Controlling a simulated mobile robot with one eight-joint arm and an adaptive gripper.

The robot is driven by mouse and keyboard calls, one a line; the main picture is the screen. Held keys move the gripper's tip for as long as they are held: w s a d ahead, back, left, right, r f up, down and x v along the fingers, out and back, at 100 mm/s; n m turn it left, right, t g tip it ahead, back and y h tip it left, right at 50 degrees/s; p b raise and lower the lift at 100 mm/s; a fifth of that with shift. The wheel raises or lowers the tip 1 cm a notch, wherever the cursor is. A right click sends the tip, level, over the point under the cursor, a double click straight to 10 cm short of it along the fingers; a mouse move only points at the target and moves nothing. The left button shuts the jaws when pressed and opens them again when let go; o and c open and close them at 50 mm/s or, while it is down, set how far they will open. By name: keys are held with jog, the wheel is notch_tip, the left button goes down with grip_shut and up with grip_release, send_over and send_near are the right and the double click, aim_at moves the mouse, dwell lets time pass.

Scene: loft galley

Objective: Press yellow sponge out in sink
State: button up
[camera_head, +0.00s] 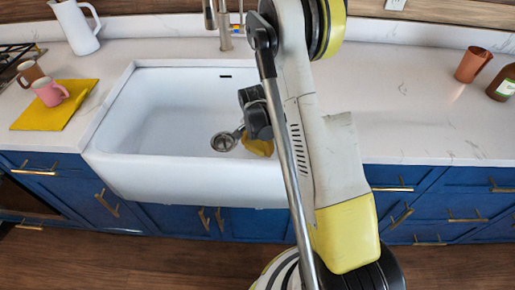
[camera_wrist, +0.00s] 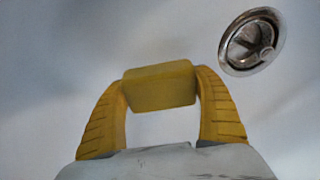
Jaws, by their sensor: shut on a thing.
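The yellow sponge (camera_wrist: 160,86) is held between the two yellow finger pads of my gripper (camera_wrist: 162,92) in the wrist view. In the head view a part of the yellow sponge or finger pads (camera_head: 259,147) shows low in the sink, partly hidden by my arm. The white sink (camera_head: 160,120) has a round metal drain (camera_head: 222,142), which lies just left of my gripper there. In the wrist view the drain (camera_wrist: 252,42) is at the upper right, apart from the sponge. Whether the sponge touches the sink floor I cannot tell.
A faucet (camera_head: 224,28) stands behind the sink. On the left counter are a yellow cloth (camera_head: 45,115) with a pink mug (camera_head: 50,92), a brown mug (camera_head: 30,72) and a white pitcher (camera_head: 76,27). A copper cup (camera_head: 472,65) and a brown bottle (camera_head: 503,82) stand far right.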

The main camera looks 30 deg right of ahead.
aim_at(258, 142)
jog(key=shift+r+p, duration=1.45)
jog(key=shift+r, duration=1.35)
jog(key=shift+f, duration=0.2)
notch_tip(258, 142, down, 6)
jog(key=b, duration=0.5)
jog(key=shift+f+b, duration=0.1)
jog(key=shift+b, duration=0.25)
jog(key=shift+f, duration=1.1)
jog(key=shift+f, duration=0.65)
jog(key=shift+r+p, duration=2.85)
jog(key=shift+r, duration=2.2)
jog(key=shift+f, duration=0.1)
